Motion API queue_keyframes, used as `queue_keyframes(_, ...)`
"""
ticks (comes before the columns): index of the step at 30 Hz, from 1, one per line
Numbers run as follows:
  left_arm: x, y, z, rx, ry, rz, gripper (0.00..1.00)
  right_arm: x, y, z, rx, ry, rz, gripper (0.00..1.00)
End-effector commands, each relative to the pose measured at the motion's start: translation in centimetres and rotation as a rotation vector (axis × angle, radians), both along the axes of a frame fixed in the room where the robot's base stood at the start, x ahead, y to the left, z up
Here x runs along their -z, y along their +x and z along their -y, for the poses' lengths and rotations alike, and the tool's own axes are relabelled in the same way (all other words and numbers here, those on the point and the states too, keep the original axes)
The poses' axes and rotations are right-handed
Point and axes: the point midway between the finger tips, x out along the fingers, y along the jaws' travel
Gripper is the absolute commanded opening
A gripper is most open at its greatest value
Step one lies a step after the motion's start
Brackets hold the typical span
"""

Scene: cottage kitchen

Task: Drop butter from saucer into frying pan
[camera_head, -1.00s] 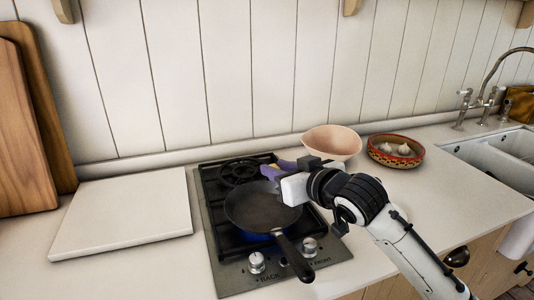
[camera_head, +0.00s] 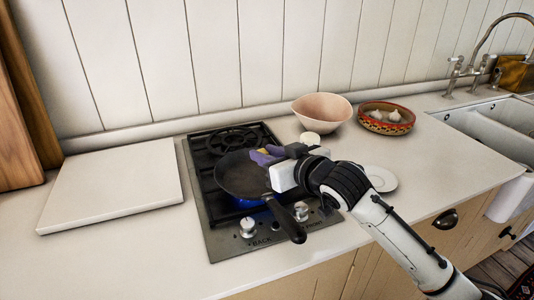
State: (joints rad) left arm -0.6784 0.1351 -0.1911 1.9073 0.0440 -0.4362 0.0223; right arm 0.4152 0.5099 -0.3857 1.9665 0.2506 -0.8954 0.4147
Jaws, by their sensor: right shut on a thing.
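The black frying pan (camera_head: 238,176) sits on the front burner of the hob, its handle towards the front right. My right gripper (camera_head: 263,154), with purple fingers, is above the pan's far right rim. It is shut on a small yellow piece, the butter (camera_head: 262,151), only a sliver of which shows between the fingers. The white saucer (camera_head: 383,178) lies on the counter to the right, partly behind my right arm; its visible part is empty. My left gripper is not in view.
Blue shows under the pan on the hob (camera_head: 222,240). A pink bowl (camera_head: 322,110), a small pale round thing (camera_head: 310,138) and a patterned bowl with garlic (camera_head: 387,118) stand right of the hob. A white board (camera_head: 112,190) lies left. The sink (camera_head: 490,140) is far right.

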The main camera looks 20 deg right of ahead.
Motion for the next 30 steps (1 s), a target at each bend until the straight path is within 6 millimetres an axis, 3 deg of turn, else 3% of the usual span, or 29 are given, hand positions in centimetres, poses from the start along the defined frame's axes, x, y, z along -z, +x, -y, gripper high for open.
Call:
queue_keyframes(1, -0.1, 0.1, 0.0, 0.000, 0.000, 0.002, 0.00, -0.1, 0.0, 0.0, 0.000, 0.000, 0.000, 0.21)
queue_keyframes(3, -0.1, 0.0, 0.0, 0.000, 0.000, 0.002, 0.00, -0.1, 0.0, 0.0, 0.000, 0.000, 0.000, 0.36)
queue_keyframes(6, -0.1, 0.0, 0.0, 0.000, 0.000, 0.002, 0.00, 0.0, 0.0, 0.0, 0.000, 0.000, 0.000, 0.48)
queue_keyframes(17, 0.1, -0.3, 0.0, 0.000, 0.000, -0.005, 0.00, -0.1, -0.6, 0.2, 0.000, 0.000, -0.001, 0.48)
queue_keyframes(30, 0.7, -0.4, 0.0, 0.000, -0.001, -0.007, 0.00, -2.4, -7.8, 1.8, -0.001, -0.003, 0.001, 0.48)
